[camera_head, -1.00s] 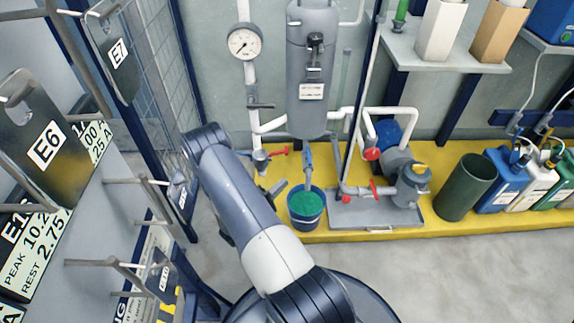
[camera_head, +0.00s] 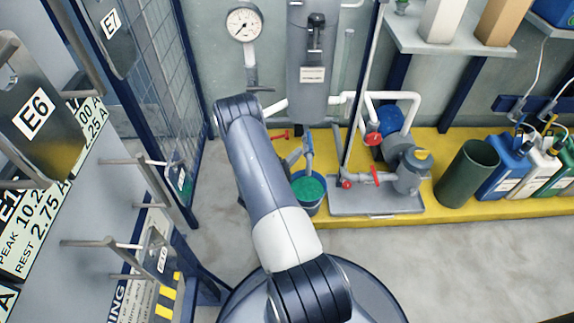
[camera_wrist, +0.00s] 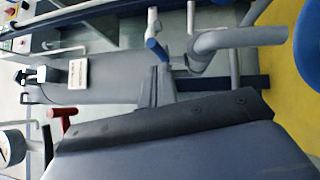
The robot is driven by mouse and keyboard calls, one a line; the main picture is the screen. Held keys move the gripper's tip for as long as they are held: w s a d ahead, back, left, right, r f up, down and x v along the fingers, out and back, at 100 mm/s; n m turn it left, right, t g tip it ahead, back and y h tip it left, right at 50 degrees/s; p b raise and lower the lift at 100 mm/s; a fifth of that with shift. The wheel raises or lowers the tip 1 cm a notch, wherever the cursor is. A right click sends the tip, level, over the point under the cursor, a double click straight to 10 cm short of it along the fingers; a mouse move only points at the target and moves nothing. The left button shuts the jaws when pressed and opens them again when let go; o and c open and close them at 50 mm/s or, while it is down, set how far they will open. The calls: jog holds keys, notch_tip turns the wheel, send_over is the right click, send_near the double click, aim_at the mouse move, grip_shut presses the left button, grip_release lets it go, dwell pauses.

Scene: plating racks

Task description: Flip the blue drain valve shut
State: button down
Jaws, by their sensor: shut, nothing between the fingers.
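The blue drain valve handle (camera_head: 309,139) is on the outlet pipe under the grey tank (camera_head: 313,80), above a blue bucket of green liquid (camera_head: 308,187). In the wrist view, which is turned sideways, the blue handle (camera_wrist: 157,50) shows close beside the curved grey outlet pipe (camera_wrist: 230,39). My gripper (camera_head: 293,157) is shut and empty, just left of the outlet pipe in the head view. In the wrist view its dark fingers (camera_wrist: 157,86) end close to the handle. I cannot tell whether they touch it. My arm hides part of the area left of the bucket.
A red-handled valve (camera_head: 280,135) is left of the outlet. A pump on a grey tray (camera_head: 375,203) stands right of the bucket, with red valves. A green bin (camera_head: 467,178) and jugs stand farther right. Panels with pegs and a mesh door (camera_head: 160,70) crowd the left.

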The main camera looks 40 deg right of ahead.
aim_at(310, 141)
jog(key=shift+w+d+r, duration=0.15)
jog(key=shift+d, duration=0.95)
